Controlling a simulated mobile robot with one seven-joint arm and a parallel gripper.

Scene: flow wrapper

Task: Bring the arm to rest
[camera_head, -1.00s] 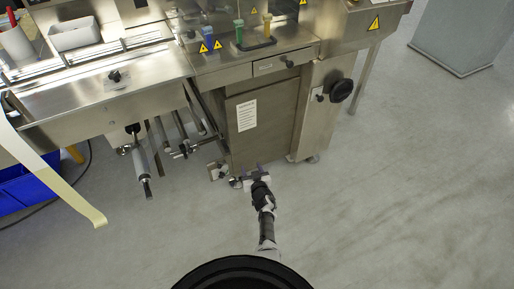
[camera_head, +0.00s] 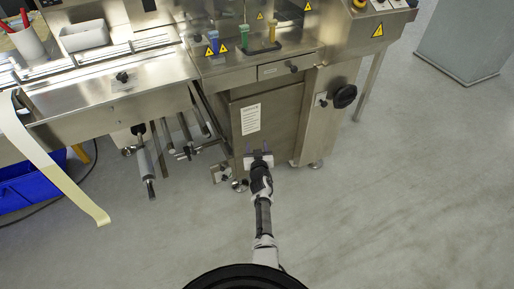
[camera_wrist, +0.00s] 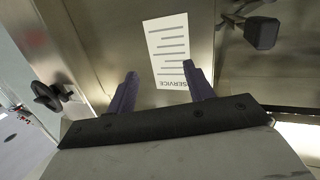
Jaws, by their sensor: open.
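My gripper (camera_head: 259,155) is at the end of my arm, which reaches forward from the bottom middle of the head view. It is in front of the lower cabinet of the steel machine (camera_head: 275,115). In the wrist view the two purple-grey fingers (camera_wrist: 158,92) stand apart with nothing between them. Beyond them is the cabinet panel with a white service label (camera_wrist: 167,50). I cannot tell exactly how far the fingertips are from the panel.
A black hand knob (camera_head: 345,96) sticks out at the cabinet's right. Rollers and rods (camera_head: 146,160) hang at the left, near a yellowish film strip (camera_head: 60,178) and a blue crate (camera_head: 32,188). The floor (camera_head: 410,190) at the right is clear.

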